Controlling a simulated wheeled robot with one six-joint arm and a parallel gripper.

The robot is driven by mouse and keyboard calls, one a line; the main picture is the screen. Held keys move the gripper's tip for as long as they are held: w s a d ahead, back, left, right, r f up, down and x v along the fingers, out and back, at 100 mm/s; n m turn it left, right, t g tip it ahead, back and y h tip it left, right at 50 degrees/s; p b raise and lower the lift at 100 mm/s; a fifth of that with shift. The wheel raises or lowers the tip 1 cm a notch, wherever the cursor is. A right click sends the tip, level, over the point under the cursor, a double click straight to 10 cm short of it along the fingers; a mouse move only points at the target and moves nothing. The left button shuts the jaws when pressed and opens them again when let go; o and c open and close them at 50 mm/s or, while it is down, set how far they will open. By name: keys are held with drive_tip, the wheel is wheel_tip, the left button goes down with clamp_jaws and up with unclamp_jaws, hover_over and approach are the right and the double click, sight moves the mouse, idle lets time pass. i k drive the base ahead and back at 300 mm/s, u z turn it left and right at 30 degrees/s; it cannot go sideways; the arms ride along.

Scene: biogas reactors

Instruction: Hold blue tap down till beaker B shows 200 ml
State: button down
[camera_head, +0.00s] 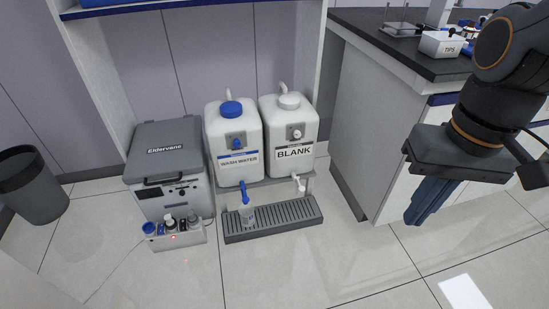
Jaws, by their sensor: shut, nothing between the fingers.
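The blue tap (243,192) is at the foot of the white wash water container (218,140), which has a blue cap. A small clear beaker (248,214) stands below the blue tap on the grey drip tray (280,229). Its letter, scale and liquid level are too small to read. My gripper (416,217) is at the right, well apart from the tap, in front of the bench cabinet. Its blue fingers point down and are shut with nothing between them.
A white container labelled BLANK (302,147) with a white tap stands right of the wash water. A grey Eldervane box (160,148) and a small bottle rack (180,240) are at the left. A dark bin (32,186) stands far left. The floor in front is clear.

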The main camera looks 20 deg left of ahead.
sight(245, 199)
drive_tip(key=u, duration=0.5)
drive_tip(key=i, duration=0.9)
drive_tip(key=u, duration=0.75)
